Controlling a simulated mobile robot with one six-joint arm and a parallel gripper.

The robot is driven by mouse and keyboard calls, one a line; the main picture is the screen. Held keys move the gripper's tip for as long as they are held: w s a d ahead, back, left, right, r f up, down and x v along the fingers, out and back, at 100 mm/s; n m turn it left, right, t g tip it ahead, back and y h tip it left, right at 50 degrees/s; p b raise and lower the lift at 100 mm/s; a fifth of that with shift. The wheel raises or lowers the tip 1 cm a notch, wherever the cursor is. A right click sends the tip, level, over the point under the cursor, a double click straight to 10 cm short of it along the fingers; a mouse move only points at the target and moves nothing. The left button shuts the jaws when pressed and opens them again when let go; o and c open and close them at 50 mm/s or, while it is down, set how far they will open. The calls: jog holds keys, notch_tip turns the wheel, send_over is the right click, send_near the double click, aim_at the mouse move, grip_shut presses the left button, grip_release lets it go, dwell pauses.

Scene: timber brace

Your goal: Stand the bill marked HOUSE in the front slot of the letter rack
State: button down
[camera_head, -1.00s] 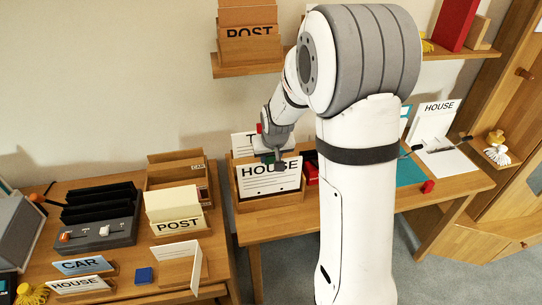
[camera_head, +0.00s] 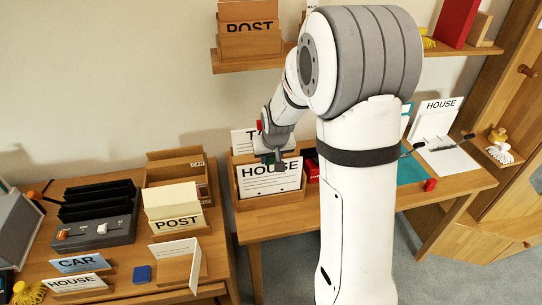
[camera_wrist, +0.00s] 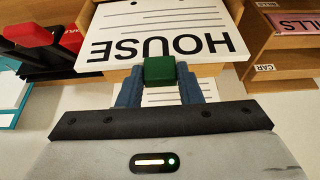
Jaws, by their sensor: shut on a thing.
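The white bill marked HOUSE (camera_head: 268,181) stands upright at the front of the wooden letter rack (camera_head: 270,202), its lower edge behind the rack's front board. It shows upside down in the wrist view (camera_wrist: 165,22). My gripper (camera_wrist: 160,88) is above the bill's top edge, its blue fingers shut on a green block (camera_wrist: 160,69) at that edge. The gripper also shows in the head view (camera_head: 274,158). Another white card (camera_head: 241,139), lettering partly hidden, stands behind it in the rack. Whether the bill's bottom rests on the rack floor is hidden.
A red item (camera_head: 312,170) sits right of the rack. The left desk holds a POST box (camera_head: 178,222), a CAR box (camera_head: 176,160) and a dark sorter (camera_head: 98,232). Another HOUSE sheet (camera_head: 437,112) stands at right. A shelf (camera_head: 232,68) hangs above.

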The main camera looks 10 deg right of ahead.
jog(key=shift+f+b, duration=1.7)
jog(key=shift+f, duration=0.45)
jog(key=shift+c, duration=2.3)
grip_release()
jog(key=shift+r, duration=0.1)
notch_tip(320, 180, up, 8)
jog(key=p, duration=0.5)
send_over(271, 168)
jog(key=shift+s, duration=0.35)
